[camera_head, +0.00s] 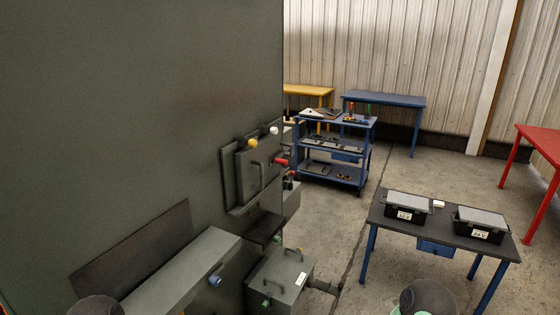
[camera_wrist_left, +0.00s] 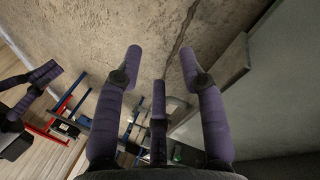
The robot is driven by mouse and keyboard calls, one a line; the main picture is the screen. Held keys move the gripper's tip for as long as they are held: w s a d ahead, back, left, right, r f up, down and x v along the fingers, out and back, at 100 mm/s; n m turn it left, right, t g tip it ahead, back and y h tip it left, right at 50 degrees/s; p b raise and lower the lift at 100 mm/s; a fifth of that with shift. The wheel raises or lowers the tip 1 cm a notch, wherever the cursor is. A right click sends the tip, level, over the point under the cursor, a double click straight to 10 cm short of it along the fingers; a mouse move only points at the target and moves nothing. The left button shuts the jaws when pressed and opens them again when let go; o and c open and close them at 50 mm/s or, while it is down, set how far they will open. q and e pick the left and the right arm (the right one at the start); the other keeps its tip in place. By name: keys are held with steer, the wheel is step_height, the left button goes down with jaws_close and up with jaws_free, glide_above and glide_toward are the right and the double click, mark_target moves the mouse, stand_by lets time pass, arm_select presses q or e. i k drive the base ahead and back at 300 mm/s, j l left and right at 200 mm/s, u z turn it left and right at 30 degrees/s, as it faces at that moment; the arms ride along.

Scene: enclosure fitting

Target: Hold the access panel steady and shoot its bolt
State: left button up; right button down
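A grey panel with a dark bar handle (camera_head: 258,175), which looks like the access panel, is upright on the side of the large grey-green enclosure (camera_head: 140,100) in the head view. A yellow knob (camera_head: 252,142), a white knob (camera_head: 273,130) and a red knob (camera_head: 281,162) are around it. I cannot tell which part is its bolt. My left gripper (camera_wrist_left: 160,65) has its purple fingers spread, with nothing between them, in the left wrist view. Part of my right gripper (camera_wrist_left: 45,85) shows at that view's left edge; its opening is unclear. Neither gripper's fingers show in the head view.
A long grey box with a blue knob (camera_head: 215,277) and a lower box with handles (camera_head: 281,282) jut from the enclosure. A dark table (camera_head: 440,226) with two black cases stands right. A blue shelf cart (camera_head: 335,150) is behind. Open concrete floor lies between.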

mark_target(278, 159)
steer(key=i+l, duration=0.25)
steer(key=l, duration=0.15)
steer(key=i+l, duration=0.25)
steer(key=i+l+u, duration=0.2)
steer(key=i+l, duration=0.15)
steer(key=l, duration=0.25)
steer(key=i+l+u, duration=0.1)
steer(key=l, duration=0.25)
steer(key=i+l+u, duration=0.1)
steer(key=l, duration=0.25)
steer(key=i+l+u, duration=0.1)
steer(key=l, duration=0.25)
steer(key=i+l+u, duration=0.1)
steer(key=i+l, duration=0.15)
steer(key=l, duration=0.1)
